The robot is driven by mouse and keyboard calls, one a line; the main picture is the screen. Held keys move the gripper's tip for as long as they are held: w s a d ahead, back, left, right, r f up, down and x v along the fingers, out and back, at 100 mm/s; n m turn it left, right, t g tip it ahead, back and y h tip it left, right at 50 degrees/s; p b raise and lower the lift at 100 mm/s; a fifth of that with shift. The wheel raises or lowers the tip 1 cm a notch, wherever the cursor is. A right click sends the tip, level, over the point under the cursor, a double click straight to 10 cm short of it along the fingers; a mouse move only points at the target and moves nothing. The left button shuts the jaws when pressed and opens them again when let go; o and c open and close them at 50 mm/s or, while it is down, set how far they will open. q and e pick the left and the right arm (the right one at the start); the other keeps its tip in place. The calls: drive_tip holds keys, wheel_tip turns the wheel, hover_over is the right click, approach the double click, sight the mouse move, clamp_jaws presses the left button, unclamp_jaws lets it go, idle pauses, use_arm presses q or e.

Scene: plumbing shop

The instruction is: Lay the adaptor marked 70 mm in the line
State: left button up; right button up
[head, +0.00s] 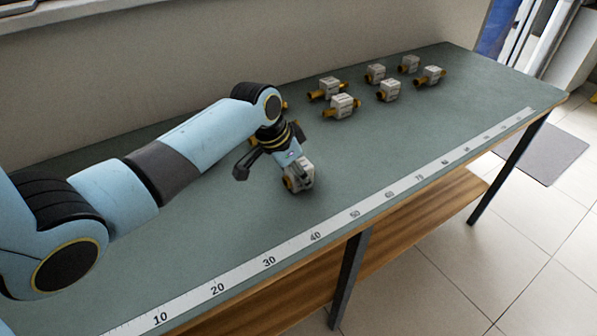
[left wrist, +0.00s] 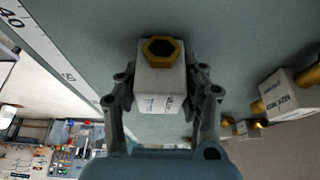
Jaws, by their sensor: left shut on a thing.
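My left gripper (head: 293,163) is shut on a white block-shaped adaptor (head: 301,177) with a brass end, low over the green bench top; I cannot tell whether it touches the bench. In the left wrist view the held adaptor (left wrist: 160,88) sits between both fingers (left wrist: 164,98), its brass hex end towards the camera. Its printed mark is too small to read. Other white-and-brass adaptors stand towards the back, among them one nearer (head: 342,106) and one at the right (head: 430,76); their marks are unreadable in the head view. My right gripper is not in view.
A white measuring strip (head: 268,262) with numbers runs along the bench's front edge. The green bench top (head: 400,140) is clear between the strip and the rear adaptors. A wall (head: 190,60) stands behind the bench. Another labelled adaptor (left wrist: 290,97) shows in the left wrist view.

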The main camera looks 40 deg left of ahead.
use_arm(q)
drive_tip(key=shift+f, duration=0.1)
drive_tip(key=o, duration=1.2)
drive_tip(key=v, duration=1.2)
drive_tip(key=shift+s+p, duration=0.1)
drive_tip(key=shift+p, duration=0.2)
